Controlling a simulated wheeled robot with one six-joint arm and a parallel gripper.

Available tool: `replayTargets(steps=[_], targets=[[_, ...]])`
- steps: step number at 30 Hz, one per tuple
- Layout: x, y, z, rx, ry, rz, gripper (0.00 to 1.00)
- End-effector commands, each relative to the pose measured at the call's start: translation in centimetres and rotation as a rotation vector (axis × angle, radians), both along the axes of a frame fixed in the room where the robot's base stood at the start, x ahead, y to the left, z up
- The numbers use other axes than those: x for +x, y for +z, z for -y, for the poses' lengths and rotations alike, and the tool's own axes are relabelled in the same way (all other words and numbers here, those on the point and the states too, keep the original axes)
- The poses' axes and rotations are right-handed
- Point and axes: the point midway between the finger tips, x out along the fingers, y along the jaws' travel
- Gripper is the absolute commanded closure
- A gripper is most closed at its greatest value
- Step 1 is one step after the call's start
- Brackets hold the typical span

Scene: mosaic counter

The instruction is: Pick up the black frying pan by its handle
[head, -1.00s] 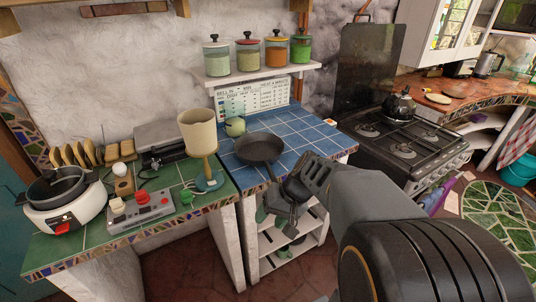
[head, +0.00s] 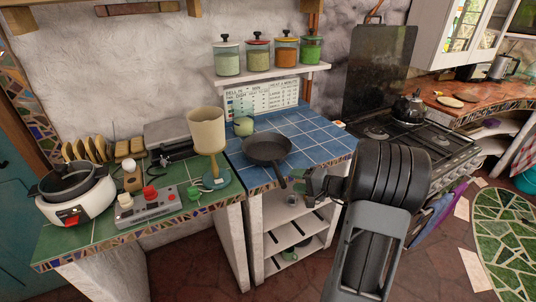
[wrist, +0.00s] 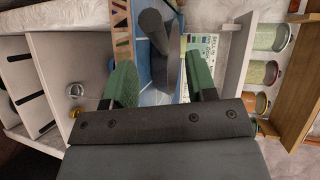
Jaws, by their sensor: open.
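The black frying pan (head: 267,147) lies on the blue tiled counter (head: 318,140). Its handle (head: 281,178) points toward the front edge and sticks out past it in the head view. My gripper (head: 312,184) is just right of the handle's end, at about counter-edge height, partly hidden by my arm. In the wrist view my gripper (wrist: 158,62) is open, with two green finger pads apart. A dark rounded bar, which looks like the pan handle (wrist: 152,26), shows between and beyond the pads. I cannot tell whether either pad touches it.
The green counter at left holds a cooker (head: 75,196) and a control box (head: 152,207). A shelf of jars (head: 270,75) hangs above. The stove (head: 410,140) is at right.

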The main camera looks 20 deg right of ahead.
Motion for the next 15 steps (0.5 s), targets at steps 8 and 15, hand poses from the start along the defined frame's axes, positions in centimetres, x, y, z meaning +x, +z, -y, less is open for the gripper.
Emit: replayTargets(steps=[8, 15], targets=[[1.3, -0.3, -1.1, 0.001, 0.002, -0.002, 0.48], [3.6, -1.2, -3.1, 0.001, 0.003, -0.002, 0.48]])
